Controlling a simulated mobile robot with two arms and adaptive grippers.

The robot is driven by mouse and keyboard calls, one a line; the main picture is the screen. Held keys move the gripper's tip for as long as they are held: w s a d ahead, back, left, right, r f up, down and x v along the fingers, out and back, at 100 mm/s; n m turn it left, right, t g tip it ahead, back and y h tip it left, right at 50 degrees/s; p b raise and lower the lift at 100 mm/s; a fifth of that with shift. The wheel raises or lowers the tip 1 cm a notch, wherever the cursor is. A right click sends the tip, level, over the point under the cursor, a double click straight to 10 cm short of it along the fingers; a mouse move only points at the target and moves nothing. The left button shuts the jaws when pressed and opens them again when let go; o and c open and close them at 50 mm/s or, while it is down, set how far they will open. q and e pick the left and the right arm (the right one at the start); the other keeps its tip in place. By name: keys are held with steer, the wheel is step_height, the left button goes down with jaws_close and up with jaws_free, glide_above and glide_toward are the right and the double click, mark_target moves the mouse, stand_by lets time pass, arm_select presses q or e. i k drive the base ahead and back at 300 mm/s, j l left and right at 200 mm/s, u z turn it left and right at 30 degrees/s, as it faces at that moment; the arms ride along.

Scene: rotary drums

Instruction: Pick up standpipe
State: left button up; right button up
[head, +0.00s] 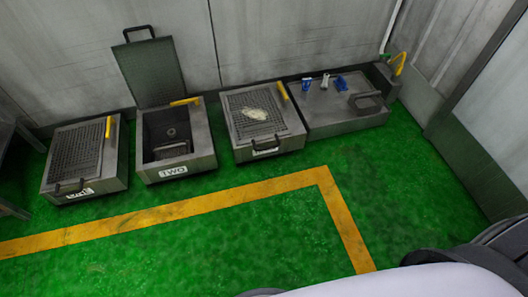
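No clearly identifiable standpipe shows in the head view. A yellow curved pipe-like piece (399,62) stands at the back right corner beside a dark block; I cannot tell whether it is the standpipe. The open box labelled TWO (199,141) has its lid (152,72) raised against the wall. Inside it are a round fitting (171,132) and a dark piece (172,150) at the front. Neither my left nor my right gripper is in view.
A closed grated box (73,155) stands left; another (256,109), with a pale patch on its lid, stands right of the open one. A low metal box (335,124) carries small blue and white pieces. The green floor (210,235) inside the yellow line (180,209) is clear.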

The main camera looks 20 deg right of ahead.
mark_target(324, 84)
steer(key=z, duration=0.5)
steer(key=l+u, duration=0.25)
steer(key=l, duration=0.45)
steer(key=i+l+u, duration=0.1)
steer(key=l+u, duration=0.15)
steer(key=l, duration=0.45)
